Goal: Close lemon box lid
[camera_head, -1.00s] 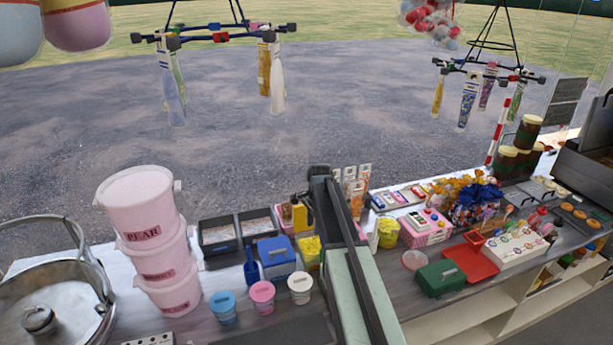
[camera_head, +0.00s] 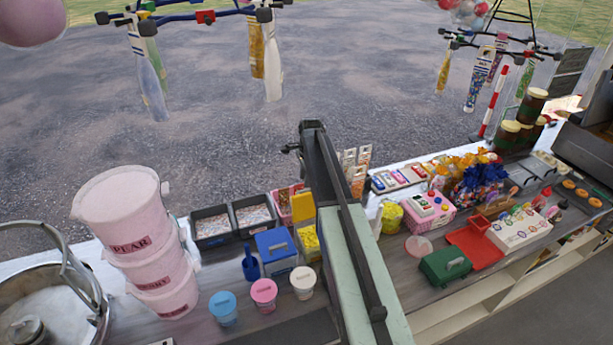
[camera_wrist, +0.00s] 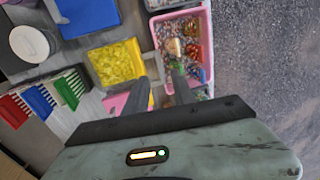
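The lemon box (camera_head: 309,238), full of yellow sweets, stands on the counter just left of my arm in the head view. Its yellow lid (camera_head: 303,207) stands upright at the back of the box, so the box is open. In the wrist view the yellow sweets in the lemon box (camera_wrist: 117,63) show from above, left of my fingers. My gripper (camera_wrist: 162,82) is open, with its two fingers apart near the box's right edge. The lid is hard to make out there, and I cannot tell whether a finger touches it. My arm hides the gripper in the head view.
A blue-lidded box (camera_head: 275,243) stands directly left of the lemon box. A pink tray of sweets (camera_wrist: 187,45) lies beyond it. Small tubs (camera_head: 264,291) stand in front and stacked pink buckets (camera_head: 140,240) at left. A green box (camera_head: 445,267) is right of my arm.

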